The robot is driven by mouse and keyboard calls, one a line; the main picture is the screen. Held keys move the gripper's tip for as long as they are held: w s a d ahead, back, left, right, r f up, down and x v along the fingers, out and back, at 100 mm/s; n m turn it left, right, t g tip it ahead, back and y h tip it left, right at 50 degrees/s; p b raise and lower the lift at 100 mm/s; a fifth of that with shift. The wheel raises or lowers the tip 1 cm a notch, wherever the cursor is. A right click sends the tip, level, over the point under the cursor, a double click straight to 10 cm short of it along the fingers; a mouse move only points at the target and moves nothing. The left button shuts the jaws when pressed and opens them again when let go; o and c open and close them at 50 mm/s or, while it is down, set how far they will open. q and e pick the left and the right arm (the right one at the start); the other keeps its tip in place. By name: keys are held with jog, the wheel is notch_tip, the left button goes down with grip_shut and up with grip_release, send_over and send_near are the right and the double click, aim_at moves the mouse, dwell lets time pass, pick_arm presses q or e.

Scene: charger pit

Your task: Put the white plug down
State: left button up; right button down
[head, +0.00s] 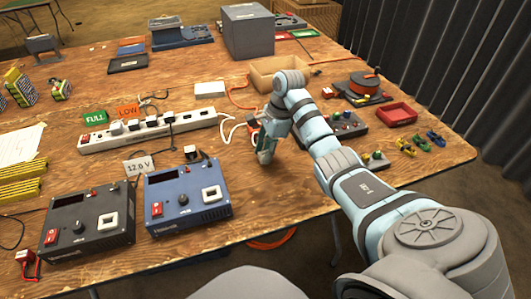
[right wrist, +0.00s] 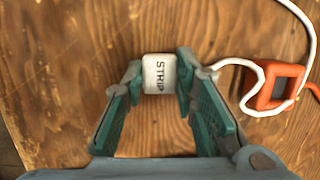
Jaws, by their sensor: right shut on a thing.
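The white plug (right wrist: 160,74), marked STRIP, sits between the fingers of my right gripper (right wrist: 160,70) in the right wrist view, with bare wood around it. My right gripper (head: 265,155) is shut on it, pointing down at the tabletop right of the power strip. In the head view the fingers hide the plug. I cannot tell whether the plug touches the wood. A white cord (right wrist: 232,63) runs from beside the right finger towards an orange socket-like piece (right wrist: 278,86). My left gripper is not in view.
A white power strip (head: 92,142) with several plugs lies left of my right gripper. A blue charger (head: 187,200) and a black charger (head: 88,222) stand at the front. A cardboard box (head: 262,80) is behind. Bare wood (head: 275,185) lies in front of the gripper.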

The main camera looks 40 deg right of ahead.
jog(key=c, duration=1.3)
grip_release()
jog(key=shift+f, duration=0.1)
jog(key=p+v, duration=0.1)
jog(key=v, duration=0.4)
jog(key=shift+w+d+r, duration=0.1)
jog(key=shift+r, duration=0.25)
jog(key=p+v, duration=0.6)
jog(key=shift+r, duration=0.35)
jog(key=shift+d, duration=0.1)
jog(key=shift+f, duration=0.1)
